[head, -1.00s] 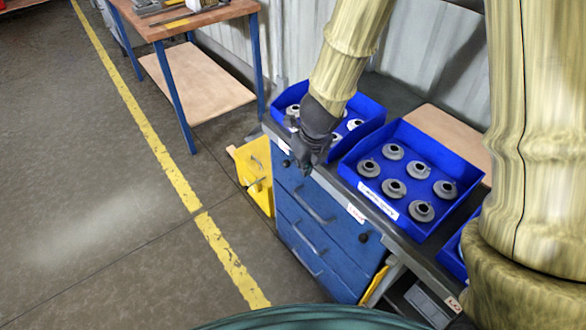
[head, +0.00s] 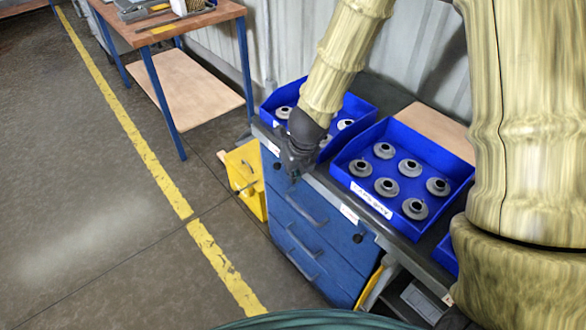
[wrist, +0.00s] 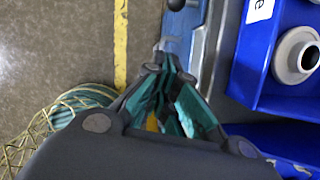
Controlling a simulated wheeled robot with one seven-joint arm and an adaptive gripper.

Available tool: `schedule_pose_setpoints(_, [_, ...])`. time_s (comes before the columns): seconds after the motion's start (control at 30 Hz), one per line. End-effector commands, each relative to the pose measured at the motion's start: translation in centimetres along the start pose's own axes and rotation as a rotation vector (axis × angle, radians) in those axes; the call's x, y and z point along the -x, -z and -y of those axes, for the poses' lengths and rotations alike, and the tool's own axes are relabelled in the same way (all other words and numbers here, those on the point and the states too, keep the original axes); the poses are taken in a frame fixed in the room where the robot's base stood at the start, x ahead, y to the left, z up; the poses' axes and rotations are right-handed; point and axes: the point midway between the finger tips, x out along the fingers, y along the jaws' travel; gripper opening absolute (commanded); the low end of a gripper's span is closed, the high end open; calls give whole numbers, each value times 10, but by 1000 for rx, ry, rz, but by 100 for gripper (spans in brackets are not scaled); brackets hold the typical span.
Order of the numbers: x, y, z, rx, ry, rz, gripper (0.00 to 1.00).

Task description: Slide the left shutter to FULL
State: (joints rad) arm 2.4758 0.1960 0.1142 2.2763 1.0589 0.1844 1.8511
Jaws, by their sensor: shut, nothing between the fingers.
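My gripper (head: 293,174) is shut and empty at the front edge of the bench, before the upper left of the blue cabinet (head: 318,235). In the wrist view its fingertips (wrist: 164,47) meet close to the blue front and grey edge. A dark round knob (head: 277,166) shows on the cabinet's upper left, just left of the gripper; I cannot tell whether they touch. A second dark knob (head: 357,238) sits further right. I cannot clearly make out which part is the left shutter, nor its setting; the gripper hides part of that area.
A left blue tray (head: 360,107) and a right blue tray (head: 447,166) hold grey round cartridges on the bench. A yellow bin (head: 245,170) stands on the floor left of the cabinet. A wooden table (head: 185,25) is behind. The floor in front is clear.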

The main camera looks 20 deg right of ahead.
Motion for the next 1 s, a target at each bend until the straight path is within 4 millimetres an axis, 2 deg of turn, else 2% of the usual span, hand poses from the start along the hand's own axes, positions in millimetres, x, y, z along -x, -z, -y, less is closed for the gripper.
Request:
schedule_pose_setpoints(0.37, [-48,0,-1,1,-1,-1,0])
schedule_pose_setpoints(0.5, [-53,-17,0,3,3,0,0])
schedule_pose_setpoints(0.7, [-61,-31,0,1,2,0,0])
schedule_pose_setpoints(1.0, [-65,-36,-1,1,1,0,0])
